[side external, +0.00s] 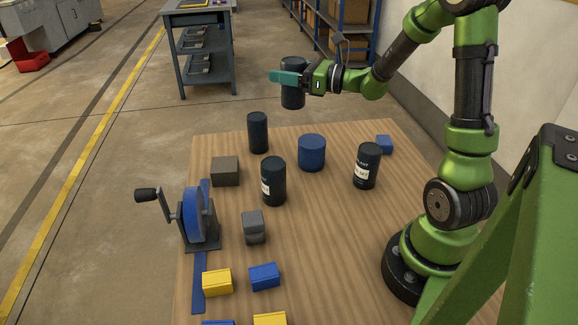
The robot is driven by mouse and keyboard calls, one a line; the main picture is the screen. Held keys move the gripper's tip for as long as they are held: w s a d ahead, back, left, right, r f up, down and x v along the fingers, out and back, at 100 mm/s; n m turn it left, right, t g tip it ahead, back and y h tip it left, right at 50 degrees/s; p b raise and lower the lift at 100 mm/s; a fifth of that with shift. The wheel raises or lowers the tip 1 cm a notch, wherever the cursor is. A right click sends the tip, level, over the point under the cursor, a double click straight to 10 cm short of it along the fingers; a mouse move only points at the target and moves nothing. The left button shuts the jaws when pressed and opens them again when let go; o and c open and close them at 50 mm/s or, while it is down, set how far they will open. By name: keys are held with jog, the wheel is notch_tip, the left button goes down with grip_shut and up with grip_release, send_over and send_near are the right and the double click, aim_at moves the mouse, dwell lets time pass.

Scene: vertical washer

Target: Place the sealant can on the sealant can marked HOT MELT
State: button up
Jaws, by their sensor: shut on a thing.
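My gripper (287,78) is shut on a dark sealant can (292,98), held upright in the air above the far part of the table. Two dark cans with white labels stand upright on the table: one front-centre (274,187), one to the right (367,162). Their labels show only part of their text, and I cannot tell which reads HOT MELT. Another dark can (258,133) stands at the far left of the table with no label in view. The held can's label is not in view.
A blue cylinder (312,153) stands between the cans. Around the wooden table (330,255) are a dark box (226,171), a blue crank wheel (197,215), a grey block (253,226), yellow (217,282) and blue blocks (264,276). The table's front right is clear.

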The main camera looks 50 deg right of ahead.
jog(key=s+a+r+n+g+y, duration=0.1)
jog(key=s+a+n+g+y, duration=0.2)
jog(key=a, duration=0.4)
jog(key=a+r+n+g+y, duration=0.1)
jog(key=a+n+y, duration=0.2)
jog(key=a+y, duration=0.25)
jog(key=shift+n+g, duration=0.4)
jog(key=shift+g, duration=0.5)
jog(key=shift+s+a+f, duration=0.3)
jog(key=shift+a+f, duration=0.1)
jog(key=shift+f, duration=1.15)
jog(key=shift+s+a+f, duration=0.25)
jog(key=shift+a+f, duration=0.1)
jog(key=shift+f, duration=1.15)
jog(key=shift+s+a+f, duration=0.3)
jog(key=shift+a+f, duration=0.1)
jog(key=shift+f, duration=1.15)
jog(key=shift+f, duration=0.15)
jog(key=o, duration=1.4)
